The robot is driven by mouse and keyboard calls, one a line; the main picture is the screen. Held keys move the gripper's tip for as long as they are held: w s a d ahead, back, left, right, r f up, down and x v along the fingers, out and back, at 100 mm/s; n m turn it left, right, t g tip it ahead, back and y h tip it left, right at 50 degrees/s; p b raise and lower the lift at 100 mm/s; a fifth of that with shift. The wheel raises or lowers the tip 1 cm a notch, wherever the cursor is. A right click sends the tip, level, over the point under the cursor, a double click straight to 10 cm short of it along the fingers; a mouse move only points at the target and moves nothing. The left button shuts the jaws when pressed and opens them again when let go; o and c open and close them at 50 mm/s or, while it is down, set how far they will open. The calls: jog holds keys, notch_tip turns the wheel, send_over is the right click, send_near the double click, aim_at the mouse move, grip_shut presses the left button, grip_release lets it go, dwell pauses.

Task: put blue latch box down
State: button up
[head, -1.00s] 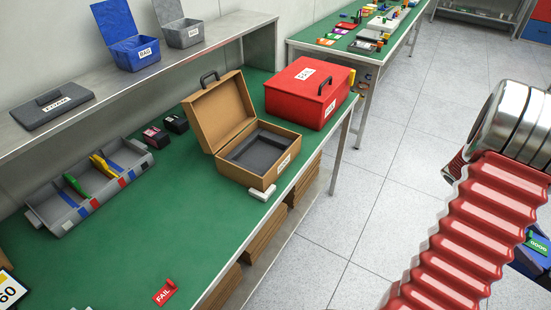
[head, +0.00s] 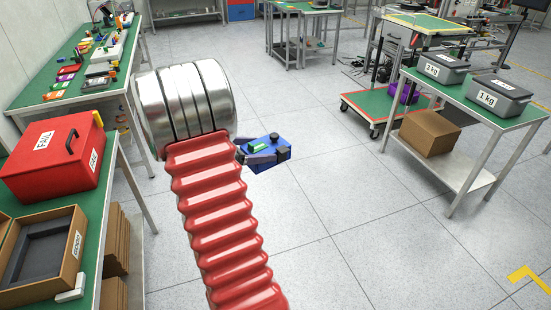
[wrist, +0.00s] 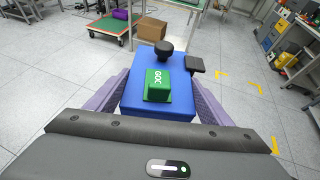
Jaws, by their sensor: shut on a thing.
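The blue latch box (head: 272,149) shows in the head view just right of my arm, held over open floor. In the wrist view the blue box (wrist: 134,88) fills the middle. It has a green block with white lettering (wrist: 158,85), a black knob (wrist: 164,49) and a black tab (wrist: 195,64) on it. My gripper (wrist: 158,100) is shut on the box, with one purple-grey finger along each side. In the head view my gripper (head: 258,156) is partly hidden behind my red arm sleeve.
A green-topped table with two grey weight boxes (head: 441,67) stands at the right, a cardboard box (head: 430,133) on its lower shelf. A green cart (head: 385,112) stands beside it. At left are a red case (head: 55,155) and an open brown case (head: 42,252). The middle floor is clear.

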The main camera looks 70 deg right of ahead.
jog(key=w+a+r+n+t, duration=0.2)
jog(key=w+a+n+t, duration=0.2)
jog(key=w+a, duration=0.4)
jog(key=w+a+r+n+t+h, duration=0.1)
jog(key=w+a+r+n+t, duration=0.2)
jog(key=w+a, duration=0.5)
jog(key=w+a+r+n+t, duration=0.1)
jog(key=w+a+n+t, duration=0.4)
jog(key=w, duration=0.6)
jog(key=w+a+r+n+t+y, duration=0.1)
jog(key=w+a+n+t+y, duration=0.1)
jog(key=a, duration=0.8)
jog(key=w+a+r+n+t+y, duration=0.1)
jog(key=w+a+n+t+y, duration=0.2)
jog(key=a, duration=0.8)
jog(key=w+a+r+n+t+y, duration=0.1)
jog(key=w+a+n+t+y, duration=0.1)
jog(key=a, duration=0.8)
jog(key=shift+w+a+r+n+t+y, duration=0.3)
jog(key=shift+w+n+t+y, duration=0.15)
jog(key=shift+n+y, duration=0.35)
